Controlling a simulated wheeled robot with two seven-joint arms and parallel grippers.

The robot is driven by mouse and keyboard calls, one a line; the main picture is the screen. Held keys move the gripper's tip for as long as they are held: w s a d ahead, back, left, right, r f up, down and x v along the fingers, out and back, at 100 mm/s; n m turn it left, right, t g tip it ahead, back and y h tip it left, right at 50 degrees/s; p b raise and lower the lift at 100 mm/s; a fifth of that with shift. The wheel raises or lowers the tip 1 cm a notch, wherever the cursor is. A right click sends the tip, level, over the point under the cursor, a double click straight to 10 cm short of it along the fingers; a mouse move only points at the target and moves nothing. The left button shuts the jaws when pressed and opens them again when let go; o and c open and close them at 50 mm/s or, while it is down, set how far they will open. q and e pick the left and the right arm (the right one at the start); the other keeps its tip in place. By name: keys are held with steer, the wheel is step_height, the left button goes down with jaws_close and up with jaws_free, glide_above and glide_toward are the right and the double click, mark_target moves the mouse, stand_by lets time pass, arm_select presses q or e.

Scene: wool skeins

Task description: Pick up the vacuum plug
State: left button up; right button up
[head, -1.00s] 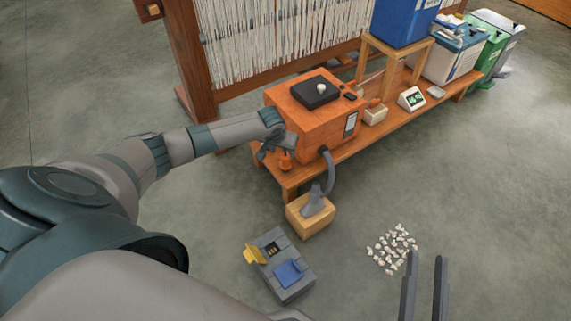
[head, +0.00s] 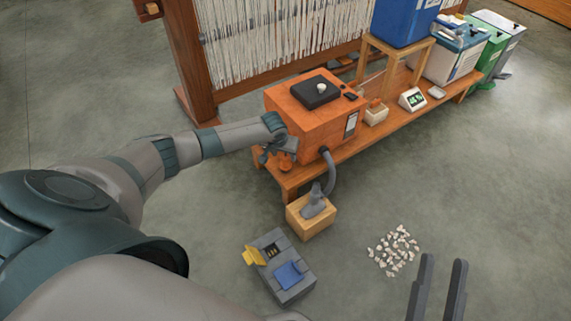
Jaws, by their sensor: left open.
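My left gripper (head: 268,156) is open at the left end of the bench, in front of the near left corner of an orange box-shaped machine (head: 300,115). A small orange rounded piece (head: 287,163) shows right beside its fingers; I cannot tell whether this is the vacuum plug or whether the fingers touch it. A grey hose (head: 332,175) runs from the machine down to a grey nozzle (head: 314,200) in a wooden box (head: 312,225). My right gripper (head: 436,285) is open and empty over the floor at the lower right.
A grey case (head: 292,292) with yellow and blue parts lies on the floor. Scattered pale pieces (head: 395,250) lie right of it. The low wooden bench (head: 350,148) also carries a small display (head: 411,99) and a blue bin on a stand. Open floor lies to the right.

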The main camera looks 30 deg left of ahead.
mark_target(285, 157)
arm_select(q)
steer(key=b+x, duration=0.2)
steer(key=x, duration=0.2)
steer(key=shift+s+d+f, duration=0.1)
steer(key=shift+f, duration=0.2)
arm_select(e)
steer(key=d+r+t, duration=0.1)
steer(key=r+t, duration=0.1)
steer(key=r, duration=0.1)
steer(key=d+r+t, duration=0.1)
steer(key=shift+w+d+r+y, duration=0.15)
steer(key=shift+d+r+y, duration=0.2)
steer(key=shift+y, duration=0.05)
arm_select(q)
steer(key=c, duration=1.1)
steer(key=shift+o, duration=0.2)
steer(key=shift+r, duration=0.1)
